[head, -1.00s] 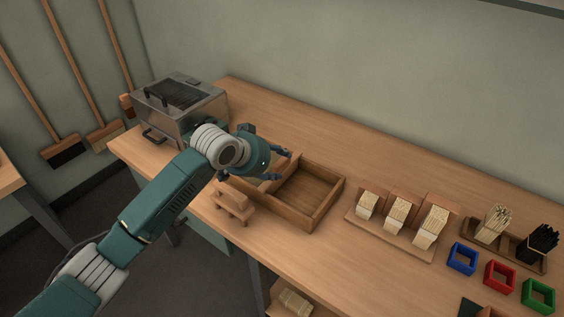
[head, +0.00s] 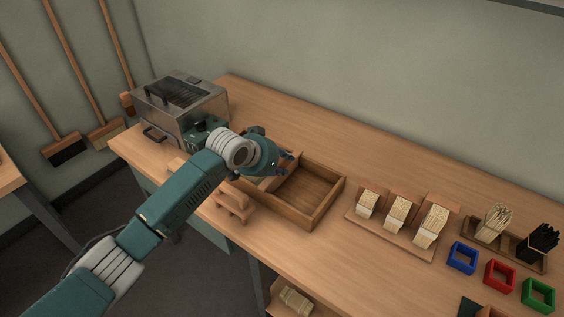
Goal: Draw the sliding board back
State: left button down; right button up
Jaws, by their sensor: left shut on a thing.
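An open wooden box (head: 325,211) stands on the workbench, left of the middle. A paler wooden piece, which looks like the sliding board (head: 268,184), shows at the box's left end, mostly hidden behind my gripper and arm. My left gripper (head: 282,164) reaches over that end from the left, its dark fingers shut on the board. The exact contact is hidden by the wrist. The right part of the box floor is bare. My right gripper is out of view.
A metal machine with a dark grille (head: 180,105) stands at the back left. A small wooden stand (head: 233,207) sits before the box. The bench behind the box is clear.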

pick_arm(q)
jog(key=s+d+p, duration=0.2)
jog(key=d, duration=0.1)
jog(key=s+d+p, duration=0.2)
jog(key=s+d, duration=0.1)
jog(key=d, duration=0.1)
jog(key=s+d+p, duration=0.2)
jog(key=s+d, duration=0.1)
jog(key=d, duration=0.1)
jog(key=shift+s+d+r, duration=0.1)
jog(key=shift+s+d+p, duration=0.15)
jog(key=shift+d+p, duration=0.1)
jog(key=shift+p, duration=0.05)
jog(key=c, duration=1.4)
grip_release()
jog(key=shift+s+d, duration=0.1)
